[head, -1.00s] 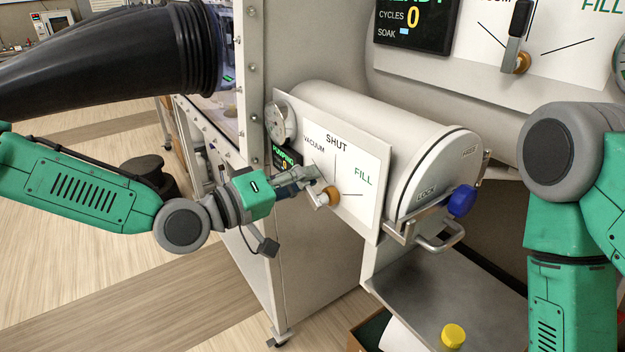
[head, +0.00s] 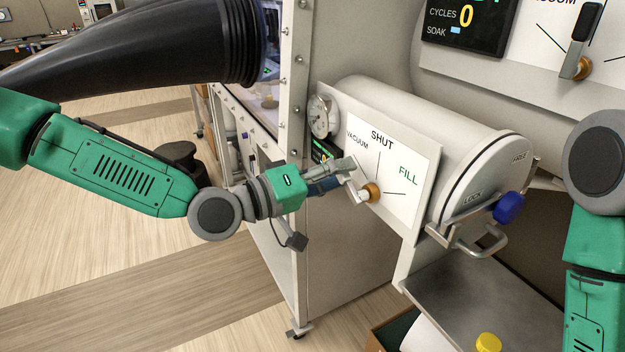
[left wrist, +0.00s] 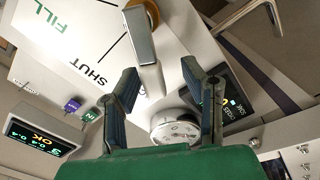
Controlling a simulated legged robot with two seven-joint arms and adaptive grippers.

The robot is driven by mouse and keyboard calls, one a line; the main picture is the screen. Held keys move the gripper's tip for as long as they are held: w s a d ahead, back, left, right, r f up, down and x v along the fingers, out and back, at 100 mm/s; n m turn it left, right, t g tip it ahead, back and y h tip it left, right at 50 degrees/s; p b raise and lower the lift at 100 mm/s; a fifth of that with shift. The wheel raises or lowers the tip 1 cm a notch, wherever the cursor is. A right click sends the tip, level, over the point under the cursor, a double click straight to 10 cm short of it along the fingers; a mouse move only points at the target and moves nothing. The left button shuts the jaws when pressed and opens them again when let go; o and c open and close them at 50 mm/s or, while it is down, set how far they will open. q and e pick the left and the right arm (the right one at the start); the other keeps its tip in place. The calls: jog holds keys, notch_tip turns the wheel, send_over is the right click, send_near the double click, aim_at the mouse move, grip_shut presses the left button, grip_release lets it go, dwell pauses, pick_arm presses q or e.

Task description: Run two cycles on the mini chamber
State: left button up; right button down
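The mini chamber (head: 430,120) is a white cylinder with a round door at its right end. Its white valve panel (head: 408,205) reads VACUUM, SHUT and FILL. The valve lever (head: 361,196) has an orange-brown hub and lies toward the left, on the VACUUM side. My left gripper (head: 345,168) is at the lever and hides part of it. In the left wrist view its fingers (left wrist: 160,85) are spread, with the grey lever (left wrist: 140,38) between and just beyond the tips. A small display (head: 321,150) beside the gauge (head: 320,114) is partly hidden. My right gripper is out of view.
A blue knob (head: 509,207) and a metal door handle (head: 485,243) are at the chamber door. A larger panel with a CYCLES 0 display (head: 465,22) and its own lever (head: 578,60) is above.

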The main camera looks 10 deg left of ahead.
pick_arm(q)
jog(key=v, duration=0.4)
jog(key=shift+s, duration=0.25)
send_near(337, 176)
jog(key=shift+s+a+f, duration=0.1)
jog(key=shift+a+f, duration=0.05)
jog(key=shift+a, duration=0.45)
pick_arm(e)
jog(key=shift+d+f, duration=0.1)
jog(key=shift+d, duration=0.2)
pick_arm(q)
jog(key=shift+a, duration=0.35)
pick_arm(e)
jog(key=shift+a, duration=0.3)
